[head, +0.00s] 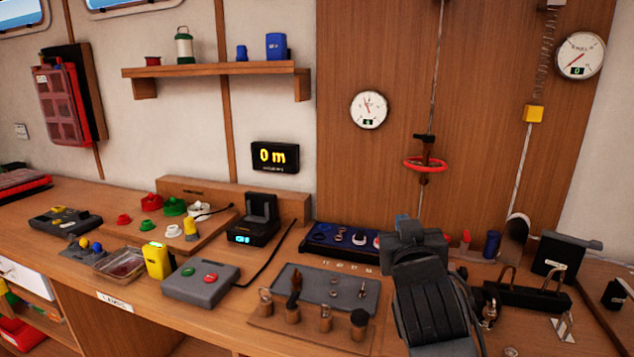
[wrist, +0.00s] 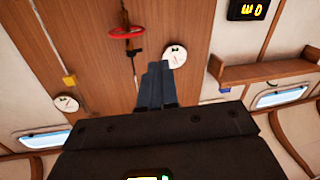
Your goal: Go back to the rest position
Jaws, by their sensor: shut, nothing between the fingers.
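My arm rises from the lower right of the head view, in front of the workbench. My gripper (head: 403,220) is mostly hidden behind my dark wrist housing; only a bit of blue-grey shows above it. In the wrist view my gripper (wrist: 156,82) shows two blue-grey fingers side by side, closed together with nothing between them. They point toward the wooden wall panel (wrist: 110,95). That view is upside down.
The bench holds a grey two-button box (head: 202,283), a grey tray (head: 325,290) and a black hook rack (head: 528,296) near my arm. A red ring (head: 425,164) hangs on a line. A shelf (head: 215,70) and round gauge (head: 369,109) are on the wall.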

